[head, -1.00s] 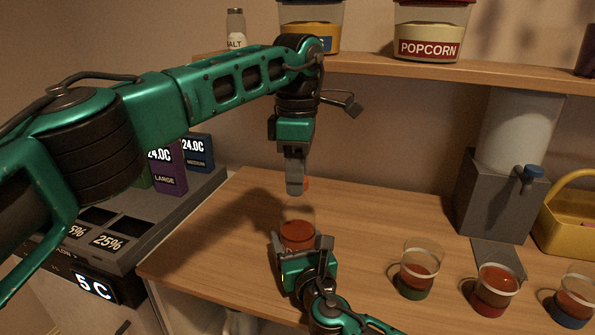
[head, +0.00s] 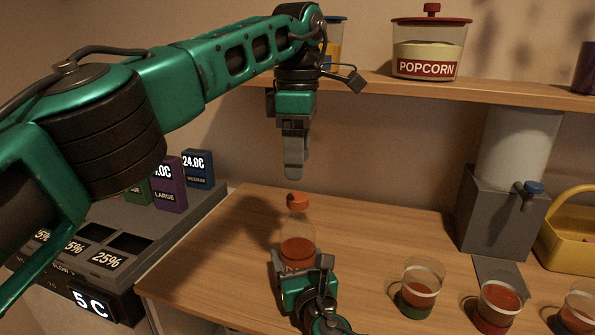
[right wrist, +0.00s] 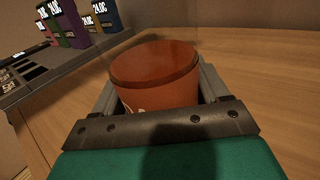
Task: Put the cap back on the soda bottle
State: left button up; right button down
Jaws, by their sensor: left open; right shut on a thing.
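The soda bottle (head: 298,240) stands upright on the wooden counter, clear with red-brown soda in its lower part. It also shows large in the right wrist view (right wrist: 155,78). The orange-red cap (head: 298,201) sits on top of the bottle's neck; whether it is screwed tight cannot be told. My right gripper (head: 302,262) is shut around the bottle's lower body, one finger on each side. My left gripper (head: 295,172) points down above the cap, with a gap between them, and holds nothing; its fingers overlap in this view.
Several cups of red drink (head: 421,285) stand at the right of the counter (head: 370,225). Behind them are a grey dispenser (head: 500,215) and a yellow basket (head: 565,245). A shelf (head: 490,90) with a popcorn tub (head: 428,50) runs above. Labelled boxes (head: 168,185) stand at left.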

pick_arm(q)
jog(key=shift+r, duration=0.4)
pick_arm(e)
grip_release()
pick_arm(q)
jog(key=shift+r+p, duration=0.55)
pick_arm(e)
jog(key=v, duration=1.3)
